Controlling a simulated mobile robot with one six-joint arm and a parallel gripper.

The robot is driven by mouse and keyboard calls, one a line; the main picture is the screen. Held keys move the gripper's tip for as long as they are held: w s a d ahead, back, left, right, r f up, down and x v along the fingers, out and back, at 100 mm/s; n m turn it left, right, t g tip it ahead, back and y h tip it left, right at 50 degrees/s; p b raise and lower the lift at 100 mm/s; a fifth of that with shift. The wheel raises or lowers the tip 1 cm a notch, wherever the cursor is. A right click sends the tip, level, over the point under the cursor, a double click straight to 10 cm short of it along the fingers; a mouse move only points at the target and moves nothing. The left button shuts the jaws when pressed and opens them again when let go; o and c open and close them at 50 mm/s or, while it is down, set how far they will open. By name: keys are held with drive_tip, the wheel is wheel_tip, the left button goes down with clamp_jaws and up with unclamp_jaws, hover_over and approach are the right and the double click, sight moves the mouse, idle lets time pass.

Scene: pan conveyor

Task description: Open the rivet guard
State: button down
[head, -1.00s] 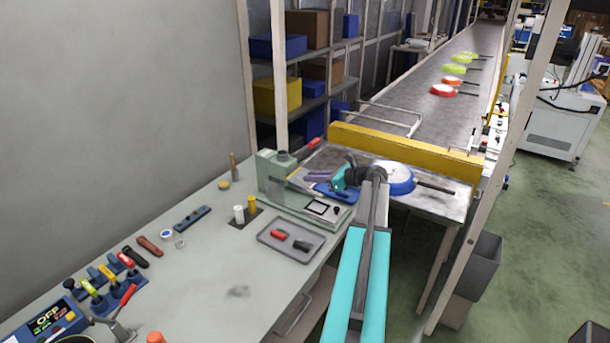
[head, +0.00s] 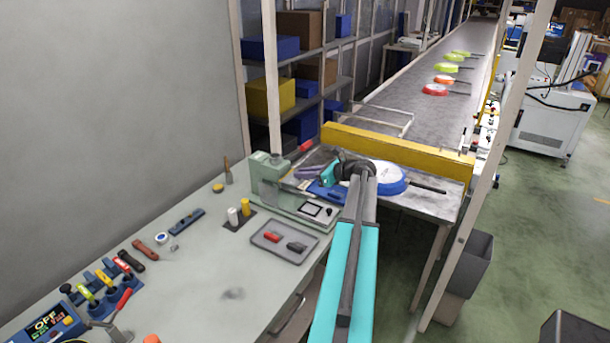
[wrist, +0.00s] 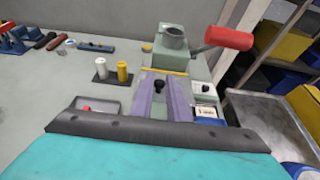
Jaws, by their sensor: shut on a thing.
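The green rivet press (head: 268,170) stands at the right end of the workbench, and its green body (wrist: 172,49) also shows in the wrist view. A red-handled lever (wrist: 228,38) sticks out from its upper right. My gripper (head: 303,173) reaches over the press from the right. In the wrist view its two purple fingers (wrist: 160,86) are shut on a small black knob (wrist: 159,84). A yellow strip (wrist: 165,70) lies just beyond the fingertips. The knob seems to belong to the guard, but the guard's panel is hard to make out.
A grey tray (head: 285,254) with red and black pieces lies in front of the press. A white and a yellow cylinder (head: 245,208) stand left of it. A blue pan (head: 391,183) sits right of my gripper, before a yellow barrier (head: 400,148). The conveyor (head: 425,113) carries several pans.

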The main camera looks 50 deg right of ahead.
drive_tip(key=shift+w+r, duration=0.15)
drive_tip(key=shift+r, duration=0.1)
drive_tip(key=c, duration=1.9)
unclamp_jaws()
drive_tip(key=shift+o, duration=0.8)
drive_tip(key=shift+f, duration=0.1)
drive_tip(key=b+v, duration=0.4)
drive_tip(key=v, duration=1)
